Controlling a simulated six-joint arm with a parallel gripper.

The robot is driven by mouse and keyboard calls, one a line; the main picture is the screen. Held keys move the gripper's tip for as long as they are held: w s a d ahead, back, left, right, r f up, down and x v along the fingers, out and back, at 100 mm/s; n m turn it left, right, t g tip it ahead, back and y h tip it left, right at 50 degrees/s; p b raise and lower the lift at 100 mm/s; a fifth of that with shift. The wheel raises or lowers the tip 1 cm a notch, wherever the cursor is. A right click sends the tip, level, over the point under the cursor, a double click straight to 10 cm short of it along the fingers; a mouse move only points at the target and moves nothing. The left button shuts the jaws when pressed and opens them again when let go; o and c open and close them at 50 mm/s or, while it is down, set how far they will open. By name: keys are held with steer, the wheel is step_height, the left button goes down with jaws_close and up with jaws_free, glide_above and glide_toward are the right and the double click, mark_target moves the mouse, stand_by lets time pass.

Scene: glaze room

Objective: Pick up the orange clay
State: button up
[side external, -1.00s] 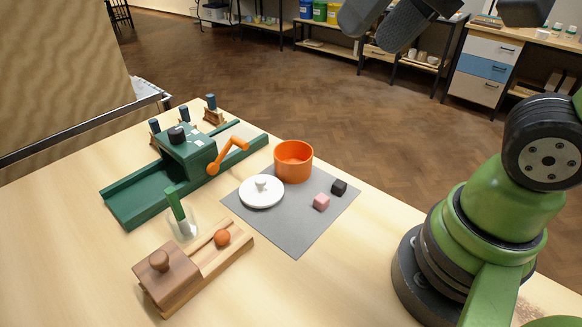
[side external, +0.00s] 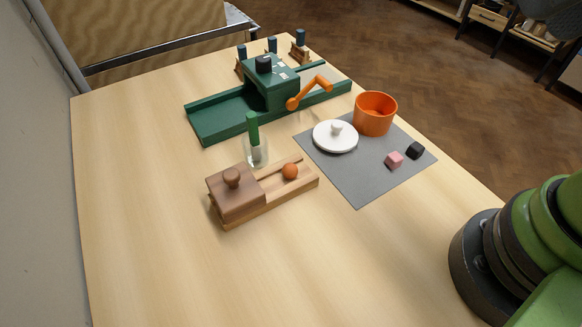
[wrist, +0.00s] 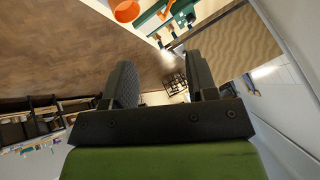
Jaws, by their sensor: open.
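The orange clay (side external: 290,171) is a small ball resting in the open groove of a wooden slide-lid box (side external: 238,196), right of its knobbed block. My gripper (wrist: 160,62) shows in the wrist view with its two dark fingers wide apart and nothing between them. It points away over the room, with the floor and part of the table beyond. My gripper is outside the side external view, where only part of my green arm shows at the lower right. I cannot make out the clay in the wrist view.
A glass with a green-handled tool (side external: 255,150) stands close behind the wooden box. A green machine with an orange crank (side external: 272,85) stands farther back. A grey mat (side external: 365,185) holds an orange pot (side external: 375,114), white lid (side external: 335,136), pink cube (side external: 394,160) and black cube (side external: 415,150). The front table is clear.

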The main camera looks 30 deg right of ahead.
steer(key=shift+o, duration=0.3)
steer(key=shift+w, duration=0.1)
stand_by(0.3)
steer(key=n+g+h, duration=0.2)
steer(key=n+g, duration=0.2)
steer(key=g, duration=0.3)
glide_above(294, 171)
steer(key=f, duration=2.3)
steer(key=shift+s+a, duration=0.2)
steer(key=shift+s, duration=0.1)
steer(key=f, duration=0.5)
steer(key=shift+w+d+f, duration=0.15)
steer(key=shift+w+f, duration=0.1)
steer(key=shift+f, duration=0.1)
